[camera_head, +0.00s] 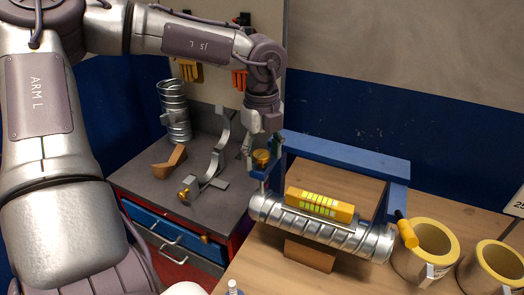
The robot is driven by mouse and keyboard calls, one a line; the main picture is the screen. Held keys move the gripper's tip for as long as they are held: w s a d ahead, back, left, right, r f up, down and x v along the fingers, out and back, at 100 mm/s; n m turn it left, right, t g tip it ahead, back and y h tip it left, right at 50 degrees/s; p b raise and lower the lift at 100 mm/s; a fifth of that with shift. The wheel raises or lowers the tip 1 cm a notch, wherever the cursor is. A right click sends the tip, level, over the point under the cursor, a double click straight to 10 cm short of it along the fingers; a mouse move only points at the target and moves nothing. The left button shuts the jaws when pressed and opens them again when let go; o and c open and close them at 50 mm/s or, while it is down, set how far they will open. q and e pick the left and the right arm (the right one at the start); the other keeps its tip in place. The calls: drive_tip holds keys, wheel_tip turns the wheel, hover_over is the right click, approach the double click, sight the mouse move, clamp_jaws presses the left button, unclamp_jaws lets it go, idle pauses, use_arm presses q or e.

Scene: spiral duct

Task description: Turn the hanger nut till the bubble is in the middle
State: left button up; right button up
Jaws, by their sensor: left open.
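A brass hanger nut (261,159) sits at the near left end of the blue support frame (345,152). My left gripper (262,150) points down over the nut, its open fingers on either side of it; I cannot tell whether they touch it. The silver spiral duct (370,243) lies below the frame. A yellow level (346,213) with light green windows rests along the top of the duct. The bubble is too small to make out. My right gripper is not in view.
A grey-topped cabinet (140,182) at left holds a short upright duct piece (174,112), a curved metal strap (216,150) and a brown wedge (168,163).

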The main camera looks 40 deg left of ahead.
use_arm(q)
drive_tip(key=c, duration=1.1)
drive_tip(key=shift+c, duration=0.2)
drive_tip(key=shift+f, duration=0.1)
